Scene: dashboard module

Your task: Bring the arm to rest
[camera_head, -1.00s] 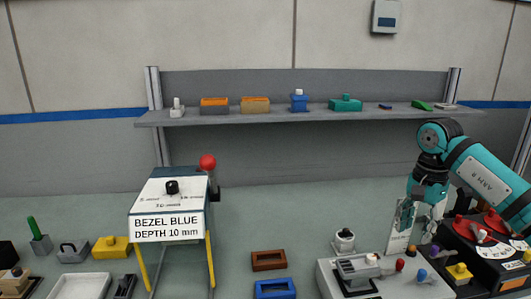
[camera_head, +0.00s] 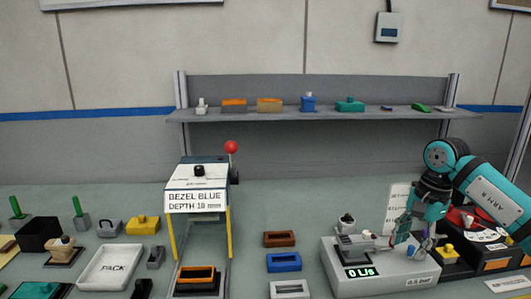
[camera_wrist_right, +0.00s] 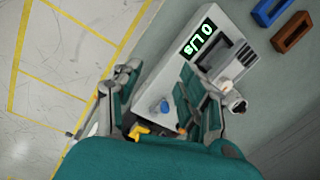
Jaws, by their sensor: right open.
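My right arm comes in from the right in the head view. Its gripper (camera_head: 404,234) hangs down above the right part of the grey tester box (camera_head: 390,278). In the right wrist view the open gripper (camera_wrist_right: 160,88) has its fingers apart with nothing between them. The tester box (camera_wrist_right: 178,60) and its lit display reading 0 L/s lie beyond the fingers. A blue knob (camera_wrist_right: 165,106) shows between them. My left gripper is not in view.
A black console with a red top (camera_head: 470,222) stands close by the right arm. Blue (camera_head: 284,262) and brown (camera_head: 279,239) bezels lie left of the tester. A shelf (camera_head: 330,115) spans the back.

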